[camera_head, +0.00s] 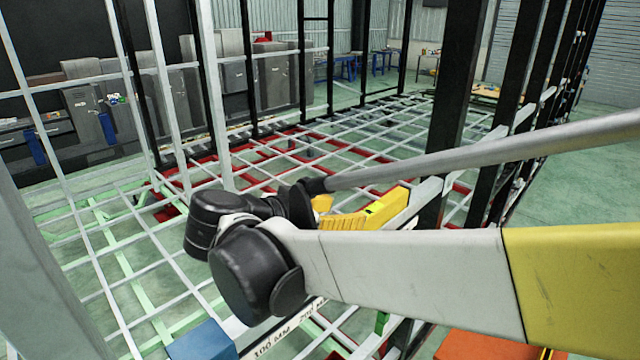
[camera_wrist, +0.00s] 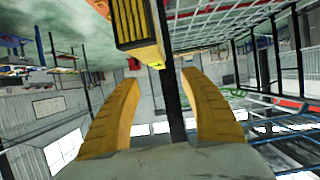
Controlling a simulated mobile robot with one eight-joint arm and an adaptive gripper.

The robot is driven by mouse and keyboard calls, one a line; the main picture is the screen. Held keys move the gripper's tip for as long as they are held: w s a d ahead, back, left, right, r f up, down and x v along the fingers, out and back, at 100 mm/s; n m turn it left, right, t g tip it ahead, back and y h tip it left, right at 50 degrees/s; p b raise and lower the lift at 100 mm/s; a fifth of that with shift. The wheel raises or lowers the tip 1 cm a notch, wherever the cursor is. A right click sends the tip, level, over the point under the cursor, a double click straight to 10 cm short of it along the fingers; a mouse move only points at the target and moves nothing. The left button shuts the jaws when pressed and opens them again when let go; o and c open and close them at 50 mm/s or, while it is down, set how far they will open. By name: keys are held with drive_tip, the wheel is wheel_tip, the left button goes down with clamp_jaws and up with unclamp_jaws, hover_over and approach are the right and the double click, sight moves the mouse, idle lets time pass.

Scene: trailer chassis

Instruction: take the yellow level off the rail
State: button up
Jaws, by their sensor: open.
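The yellow level (camera_head: 388,206) lies along the light rail (camera_head: 432,191), just right of my gripper (camera_head: 341,214) in the head view. My arm hides part of the rail and the level's lower side. In the wrist view, my gripper (camera_wrist: 160,82) has its two yellow ridged fingers spread apart with no object held between them. I cannot tell the exact gap between fingertips and level.
Black posts (camera_head: 458,90) of the chassis frame stand close right of the level. One dark bar (camera_wrist: 168,75) shows between the fingers in the wrist view. A grid of light bars (camera_head: 110,250) spreads below. A blue block (camera_head: 203,342) and an orange surface (camera_head: 487,345) are in front.

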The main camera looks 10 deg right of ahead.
drive_tip(key=x, duration=0.3)
drive_tip(key=shift+d+f, duration=0.15)
drive_tip(key=shift+d, duration=0.3)
drive_tip(key=x, duration=0.2)
drive_tip(key=p+x, duration=0.1)
drive_tip(key=x, duration=0.2)
drive_tip(key=shift+d+f+p, duration=0.1)
drive_tip(key=shift+f+p, duration=0.2)
drive_tip(key=shift+f, duration=0.1)
drive_tip(key=shift+s, duration=0.1)
clamp_jaws()
